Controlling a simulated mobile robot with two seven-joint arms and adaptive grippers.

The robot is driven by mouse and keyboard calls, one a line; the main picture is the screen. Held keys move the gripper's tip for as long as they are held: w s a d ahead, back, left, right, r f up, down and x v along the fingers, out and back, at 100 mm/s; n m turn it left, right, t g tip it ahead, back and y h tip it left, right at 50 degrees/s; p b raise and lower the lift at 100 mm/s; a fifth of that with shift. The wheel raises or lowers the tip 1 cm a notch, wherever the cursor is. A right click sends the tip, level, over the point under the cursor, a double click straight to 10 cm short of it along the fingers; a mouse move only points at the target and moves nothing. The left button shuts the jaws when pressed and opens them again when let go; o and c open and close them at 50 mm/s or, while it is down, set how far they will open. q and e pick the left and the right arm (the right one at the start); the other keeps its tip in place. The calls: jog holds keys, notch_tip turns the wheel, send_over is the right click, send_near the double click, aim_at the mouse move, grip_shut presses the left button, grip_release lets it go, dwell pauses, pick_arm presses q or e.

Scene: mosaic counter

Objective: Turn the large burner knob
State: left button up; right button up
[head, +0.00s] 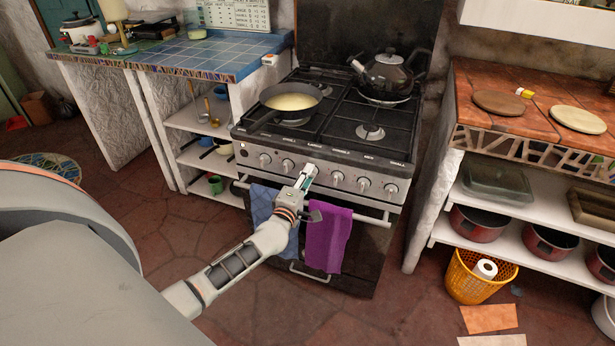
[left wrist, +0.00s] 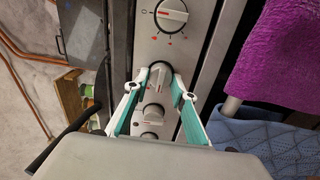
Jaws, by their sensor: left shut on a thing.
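The stove's front panel (head: 350,180) carries a row of several knobs under small labels, which are hard to read here. My left gripper (head: 309,174) is at the third knob from the left, with its fingers on both sides of it. In the left wrist view the teal-padded fingers (left wrist: 158,90) close around that grey knob (left wrist: 158,76). A dial knob (left wrist: 170,16) with a ring of marks sits above it in that view, and another knob (left wrist: 152,112) sits below it. My right gripper is not in view.
A pan (head: 290,100) with yellowish contents and a dark kettle (head: 388,75) stand on the hob. A blue towel (head: 264,205) and a purple towel (head: 328,238) hang on the oven rail below the knobs. A tiled counter (head: 498,115) stands at right.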

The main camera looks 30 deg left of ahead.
pick_arm(q)
jog(key=shift+f+n, duration=0.1)
jog(key=shift+n, duration=1)
jog(key=o, duration=1.1)
jog(key=shift+c, duration=0.2)
jog(key=v, duration=1.2)
jog(key=shift+d, duration=0.1)
grip_shut()
